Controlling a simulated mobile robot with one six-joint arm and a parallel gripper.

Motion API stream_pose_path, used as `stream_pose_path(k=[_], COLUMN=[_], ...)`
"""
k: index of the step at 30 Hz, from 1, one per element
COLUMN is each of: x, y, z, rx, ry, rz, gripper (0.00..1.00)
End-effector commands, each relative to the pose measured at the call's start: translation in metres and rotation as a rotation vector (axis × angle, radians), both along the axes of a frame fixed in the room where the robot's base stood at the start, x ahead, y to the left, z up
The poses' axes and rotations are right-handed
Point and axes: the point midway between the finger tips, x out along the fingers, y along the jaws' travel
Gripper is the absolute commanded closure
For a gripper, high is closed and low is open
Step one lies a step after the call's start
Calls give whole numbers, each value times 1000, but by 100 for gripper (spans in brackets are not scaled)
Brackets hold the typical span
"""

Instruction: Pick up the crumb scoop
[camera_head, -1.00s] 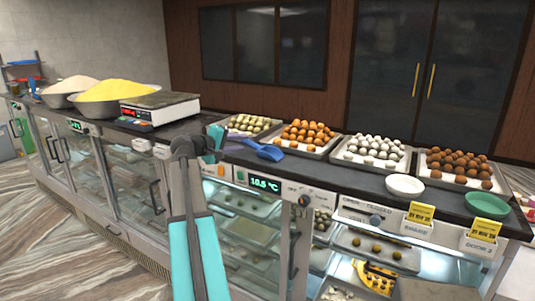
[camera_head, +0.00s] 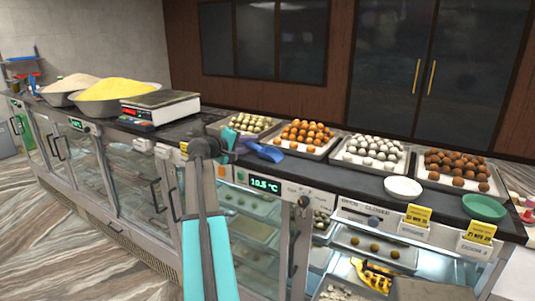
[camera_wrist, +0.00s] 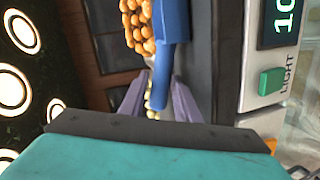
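The blue crumb scoop (camera_head: 266,152) lies on the dark counter top, just in front of the sweet trays, with its handle toward my gripper (camera_head: 230,140). In the head view my gripper is at the handle end and partly hides it. In the wrist view the scoop's blue handle (camera_wrist: 150,85) runs between the two purple-grey fingers of my gripper (camera_wrist: 161,78). The fingers stand apart, with a gap visible beside the handle. Whether either finger touches it I cannot tell.
Trays of orange sweets (camera_head: 291,150), white balls and brown balls line the counter behind the scoop. A weighing scale (camera_head: 160,106) and bowls stand at left. A white plate (camera_head: 403,188) and a green bowl (camera_head: 484,207) are at right. The glass display case is below.

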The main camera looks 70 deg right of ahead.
Motion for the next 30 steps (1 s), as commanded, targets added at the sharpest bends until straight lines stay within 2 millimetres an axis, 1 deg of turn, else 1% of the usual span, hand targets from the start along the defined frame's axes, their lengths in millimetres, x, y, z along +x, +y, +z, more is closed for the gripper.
stream_pose_path(k=[14, 17, 19, 20, 30], x=[0, 0, 0, 0, 0], y=[0, 0, 0, 0, 0], z=[0, 0, 0, 0, 1], rx=[0, 0, 0, 0, -1], ry=[0, 0, 0, 0, 1], rz=[0, -1, -1, -1, -1], gripper=[71, 86, 98, 100, 100])
